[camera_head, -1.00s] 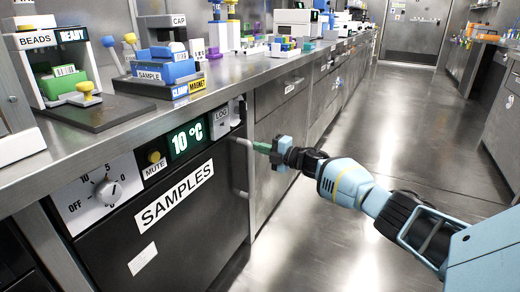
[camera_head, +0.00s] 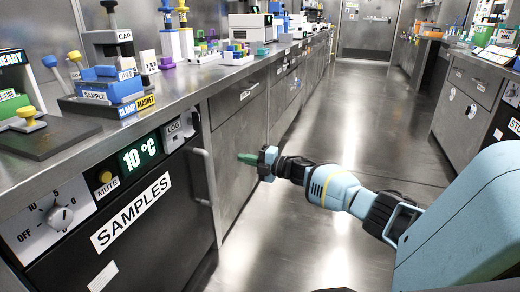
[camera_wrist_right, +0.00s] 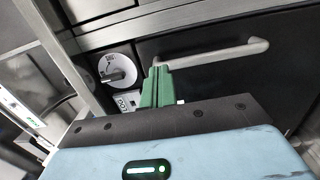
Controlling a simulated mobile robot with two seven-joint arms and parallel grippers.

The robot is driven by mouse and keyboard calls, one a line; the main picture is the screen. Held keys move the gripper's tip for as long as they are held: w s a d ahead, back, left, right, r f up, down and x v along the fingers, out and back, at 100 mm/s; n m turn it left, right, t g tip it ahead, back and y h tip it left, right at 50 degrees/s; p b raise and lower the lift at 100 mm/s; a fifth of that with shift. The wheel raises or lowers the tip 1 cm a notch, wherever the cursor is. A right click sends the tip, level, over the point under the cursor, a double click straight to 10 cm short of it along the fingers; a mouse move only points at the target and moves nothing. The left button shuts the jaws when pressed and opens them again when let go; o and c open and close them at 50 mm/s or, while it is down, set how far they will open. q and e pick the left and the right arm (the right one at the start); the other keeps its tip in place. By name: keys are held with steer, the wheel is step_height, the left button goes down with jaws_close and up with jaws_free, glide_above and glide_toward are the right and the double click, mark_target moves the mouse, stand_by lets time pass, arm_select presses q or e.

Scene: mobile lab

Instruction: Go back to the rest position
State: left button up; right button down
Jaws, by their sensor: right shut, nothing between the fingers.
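My right gripper (camera_head: 246,158) is in front of the steel cabinet doors, to the right of the black SAMPLES unit (camera_head: 60,245). Its green fingers are shut and empty. In the right wrist view the shut fingers (camera_wrist_right: 157,88) point toward a dark front with a grey bar handle (camera_wrist_right: 215,55) and a round white dial (camera_wrist_right: 117,66). In the head view the SAMPLES unit's handle (camera_head: 207,175) is to the left of the fingertips, with a gap between them. My left gripper is not in view.
The steel counter (camera_head: 190,92) runs along the left with lab devices, including a blue SAMPLE block (camera_head: 93,97) and a black-topped CAP stand (camera_head: 110,40). The floor aisle (camera_head: 340,110) is clear back to a door (camera_head: 366,28). More cabinets (camera_head: 470,85) line the right side.

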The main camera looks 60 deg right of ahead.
steer(key=shift+s+d+p, duration=0.15)
steer(key=shift+s+d, duration=0.1)
steer(key=shift+s, duration=0.35)
steer(key=shift+s+d+p, duration=0.15)
steer(key=shift+s+d, duration=0.15)
steer(key=shift+s, duration=0.3)
steer(key=shift+s+d+p, duration=0.15)
steer(key=shift+s+d, duration=0.1)
steer(key=shift+s, duration=0.35)
